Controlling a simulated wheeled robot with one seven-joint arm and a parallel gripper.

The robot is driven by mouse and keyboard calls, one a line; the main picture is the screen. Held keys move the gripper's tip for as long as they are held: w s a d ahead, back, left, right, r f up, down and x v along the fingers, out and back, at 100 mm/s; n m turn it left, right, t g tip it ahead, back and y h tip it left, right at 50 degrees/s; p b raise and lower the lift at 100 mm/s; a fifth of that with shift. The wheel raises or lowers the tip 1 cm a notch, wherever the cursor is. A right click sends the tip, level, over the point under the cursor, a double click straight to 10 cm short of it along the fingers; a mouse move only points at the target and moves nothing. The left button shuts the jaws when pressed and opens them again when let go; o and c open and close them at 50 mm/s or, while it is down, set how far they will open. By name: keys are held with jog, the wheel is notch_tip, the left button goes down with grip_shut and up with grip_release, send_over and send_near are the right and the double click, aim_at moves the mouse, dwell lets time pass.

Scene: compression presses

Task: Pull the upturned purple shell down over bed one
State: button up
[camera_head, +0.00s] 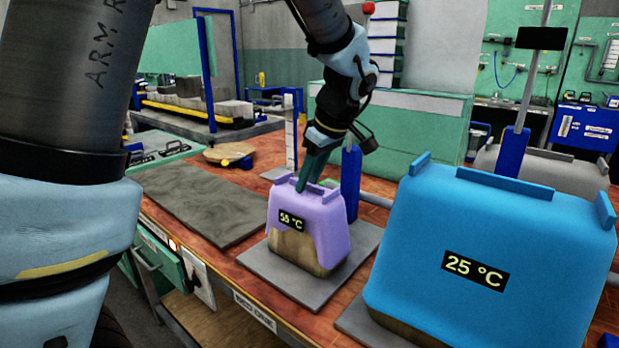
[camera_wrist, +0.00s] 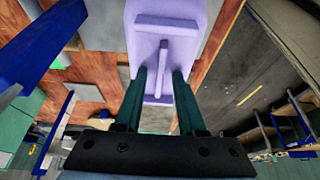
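The purple shell (camera_head: 318,215) sits upright, open side down, over a tan block (camera_head: 295,250) on a grey plate (camera_head: 262,274). The block's lower part shows below the shell's rim. The shell's display reads 55 °C. The bench-edge label in front appears to read bed one. My gripper (camera_head: 302,190) points down at the shell's top. In the wrist view the shell (camera_wrist: 190,12) has raised ribs on top. My gripper's (camera_wrist: 160,78) dark green fingers are apart, one each side of a rib, with gaps visible. Whether the tips touch the shell is unclear.
A large blue shell (camera_head: 430,250) reading 25 °C stands close on the right. A blue post (camera_head: 351,180) rises behind the purple shell. A bare grey slab (camera_head: 200,205) lies left. A round wooden board (camera_head: 228,154) lies farther back.

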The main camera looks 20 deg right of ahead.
jog(key=b+v, duration=0.1)
jog(key=v, duration=0.9)
jog(key=shift+s+r, duration=0.2)
jog(key=shift+r, duration=0.15)
jog(key=a+f+m, duration=0.2)
jog(key=a+f, duration=0.4)
jog(key=a, duration=0.4)
jog(key=a+f+m+g+h, duration=0.1)
jog(key=a+f, duration=0.4)
jog(key=a, duration=0.6)
jog(key=a+f+m+g+h+p, duration=0.1)
jog(key=a+f+m, duration=0.3)
jog(key=a, duration=0.7)
notch_tip(320, 180, down, 3)
jog(key=shift+s+r, duration=0.2)
